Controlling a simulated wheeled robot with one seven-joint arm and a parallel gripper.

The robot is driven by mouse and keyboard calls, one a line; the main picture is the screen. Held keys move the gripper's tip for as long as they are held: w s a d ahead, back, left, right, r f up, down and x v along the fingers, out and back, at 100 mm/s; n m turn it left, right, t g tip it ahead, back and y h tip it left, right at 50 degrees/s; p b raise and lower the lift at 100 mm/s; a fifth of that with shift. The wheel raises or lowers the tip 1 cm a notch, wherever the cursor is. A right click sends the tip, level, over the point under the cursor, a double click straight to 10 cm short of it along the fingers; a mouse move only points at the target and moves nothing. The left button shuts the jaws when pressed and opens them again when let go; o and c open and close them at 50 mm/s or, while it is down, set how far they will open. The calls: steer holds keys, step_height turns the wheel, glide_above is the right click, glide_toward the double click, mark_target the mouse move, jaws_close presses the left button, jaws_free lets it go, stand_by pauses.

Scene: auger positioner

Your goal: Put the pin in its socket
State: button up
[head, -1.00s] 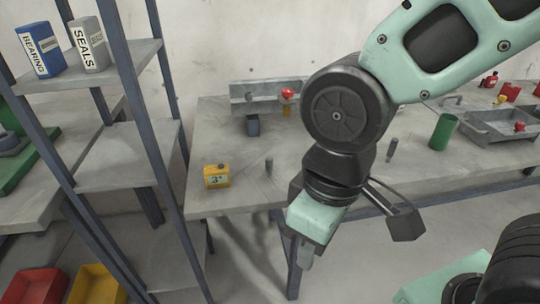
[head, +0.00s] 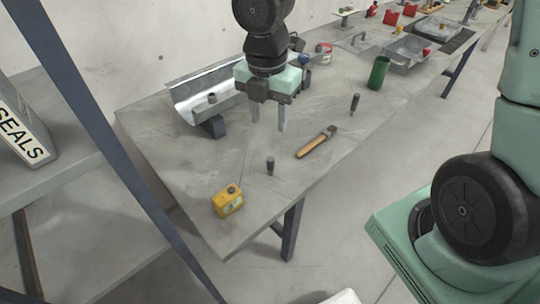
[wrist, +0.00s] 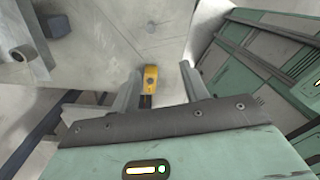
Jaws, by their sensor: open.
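Two small dark upright pegs stand on the table in the head view. One (head: 270,165) is near the front left, and the other (head: 354,103) is farther right. I cannot tell which one is the pin. A short grey cylinder (head: 212,98) sits at the metal trough (head: 190,92); I cannot tell whether it is the socket. My gripper (head: 268,128) points down above the table between the trough and an orange-handled tool (head: 315,142). Its fingers are apart with nothing held.
A yellow box (head: 228,200) stands near the table's front left corner. A green cylinder (head: 378,72) and a grey tray (head: 407,50) are farther right. A shelf (head: 75,170) with a SEALS box (head: 25,135) stands at left. Bare tabletop lies between the box and trough.

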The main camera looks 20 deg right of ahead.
mark_target(271, 159)
steer(key=f+n, duration=0.1)
steer(key=f, duration=0.4)
steer(key=w+d+f+b, duration=0.1)
steer(key=f, duration=0.5)
steer(key=w+f+n+b, duration=0.1)
steer(key=f, duration=0.4)
steer(key=shift+w+d+f+n, duration=0.25)
steer(key=shift+d+f+n, duration=0.05)
steer(key=shift+f, duration=0.05)
jaws_close()
